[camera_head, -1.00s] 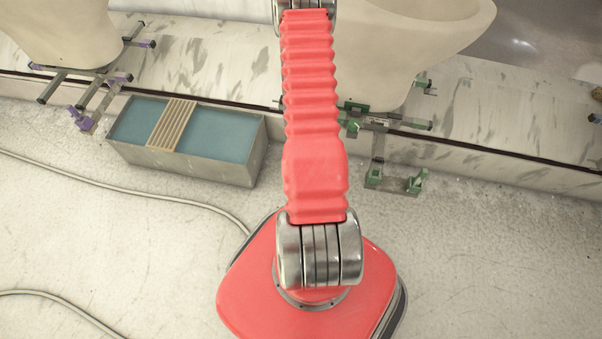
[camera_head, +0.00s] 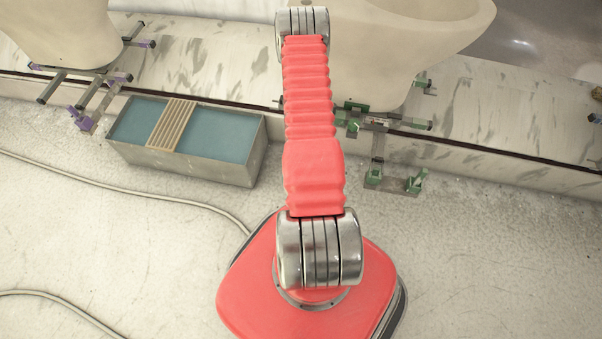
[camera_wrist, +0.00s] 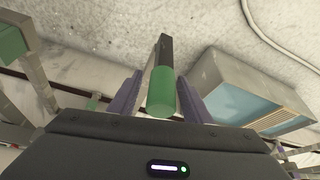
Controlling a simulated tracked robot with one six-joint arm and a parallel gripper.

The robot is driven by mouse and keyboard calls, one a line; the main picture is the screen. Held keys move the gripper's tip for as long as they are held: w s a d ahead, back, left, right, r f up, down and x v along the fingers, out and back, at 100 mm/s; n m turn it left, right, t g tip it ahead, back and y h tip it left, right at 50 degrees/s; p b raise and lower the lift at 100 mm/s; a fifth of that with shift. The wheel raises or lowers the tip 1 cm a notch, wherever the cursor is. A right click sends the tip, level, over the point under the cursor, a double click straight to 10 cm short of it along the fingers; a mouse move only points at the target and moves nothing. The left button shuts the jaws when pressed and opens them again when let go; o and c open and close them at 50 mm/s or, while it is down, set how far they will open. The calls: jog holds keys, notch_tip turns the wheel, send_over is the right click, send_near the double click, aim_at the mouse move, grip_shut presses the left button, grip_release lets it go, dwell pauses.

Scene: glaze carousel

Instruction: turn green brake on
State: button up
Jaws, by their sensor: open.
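The green brake (camera_head: 383,121), a metal frame with green fittings, hangs on the white ledge right of my arm in the head view. A low bracket with green ends (camera_head: 394,184) extends from it near the floor. In the wrist view a green cylindrical grip (camera_wrist: 161,96) on a dark bar lies between the jaws of my gripper (camera_wrist: 160,84). The jaws are open, one on each side of the grip, with narrow gaps seen. Another green piece (camera_wrist: 11,40) shows at the upper left there. My gripper is hidden behind my red arm in the head view.
A metal trough of blue water (camera_head: 215,134) with a wooden slatted piece (camera_head: 172,125) stands left of my arm; the trough also shows in the wrist view (camera_wrist: 232,86). A purple-fitted frame (camera_head: 85,98) is at the far left. Large pale pots stand behind. A cable (camera_head: 150,193) crosses the floor.

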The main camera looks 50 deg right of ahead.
grip_shut()
dwell(0.6)
jog(key=shift+s+a, duration=0.1)
